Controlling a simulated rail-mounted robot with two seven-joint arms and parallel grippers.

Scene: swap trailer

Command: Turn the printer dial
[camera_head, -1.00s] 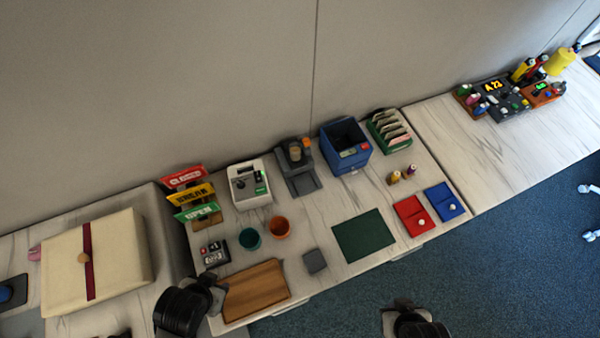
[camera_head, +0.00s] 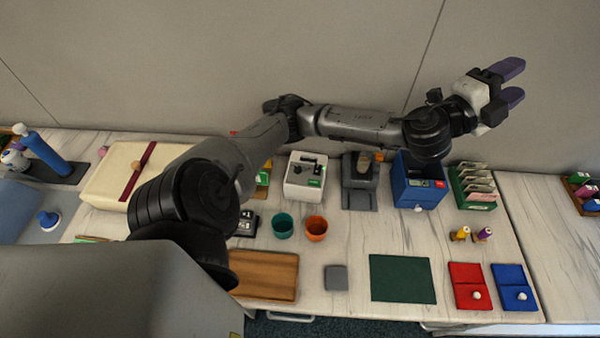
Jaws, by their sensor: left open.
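My left arm reaches across above the table, passing just above the printer. My left gripper (camera_head: 514,83), with purple fingers, is open and empty. It appears high at the upper right against the wall, well to the right of the printer. My right gripper is out of view.
Right of the printer are a grey machine (camera_head: 359,195), a blue bin (camera_head: 417,193) and a green card rack (camera_head: 472,184). In front are a teal cup (camera_head: 282,225), an orange cup (camera_head: 316,229), a wooden board (camera_head: 266,275) and a green mat (camera_head: 402,279).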

